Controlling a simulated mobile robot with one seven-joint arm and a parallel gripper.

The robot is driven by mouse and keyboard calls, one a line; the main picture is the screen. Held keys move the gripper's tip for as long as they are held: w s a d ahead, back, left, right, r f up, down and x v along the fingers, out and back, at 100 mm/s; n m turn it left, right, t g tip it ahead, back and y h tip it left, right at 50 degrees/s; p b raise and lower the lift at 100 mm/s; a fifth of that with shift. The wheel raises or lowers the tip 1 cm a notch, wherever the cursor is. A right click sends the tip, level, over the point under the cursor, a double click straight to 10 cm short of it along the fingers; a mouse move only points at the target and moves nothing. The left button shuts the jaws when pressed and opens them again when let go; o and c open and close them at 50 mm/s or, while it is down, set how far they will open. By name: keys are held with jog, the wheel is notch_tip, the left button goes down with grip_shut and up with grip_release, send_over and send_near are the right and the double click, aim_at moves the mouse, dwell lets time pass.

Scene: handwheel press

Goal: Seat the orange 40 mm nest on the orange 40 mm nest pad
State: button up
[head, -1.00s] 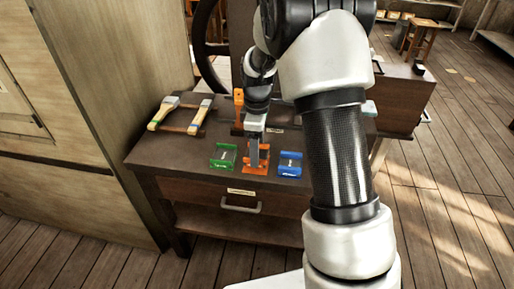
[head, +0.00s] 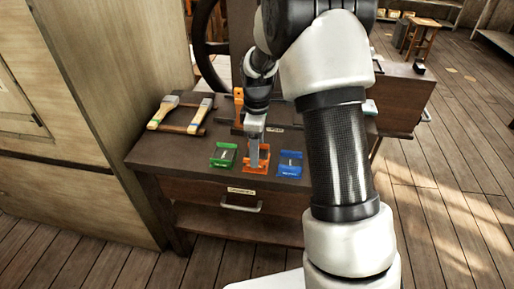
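An orange U-shaped nest or pad (head: 257,168) lies near the front of the dark bench, between a green piece and a blue piece. At this size I cannot tell the nest from its pad, or whether one sits in the other. My gripper (head: 257,163) points down over the orange piece, its fingertips at or just inside it. My fingers overlap in this view, so their opening and any grip are hidden. An upright orange part (head: 238,107) stands farther back, left of my wrist.
A green holder (head: 223,155) is close on the left and a blue holder (head: 289,164) close on the right. A dark handwheel (head: 201,45) stands behind. My arm hides much of the bench's right side.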

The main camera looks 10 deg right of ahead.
jog(key=shift+f+b, duration=0.45)
jog(key=shift+f, duration=0.4)
jog(key=o, duration=1.5)
notch_tip(320, 180, up, 18)
jog(key=p, duration=0.4)
jog(key=shift+f, duration=0.25)
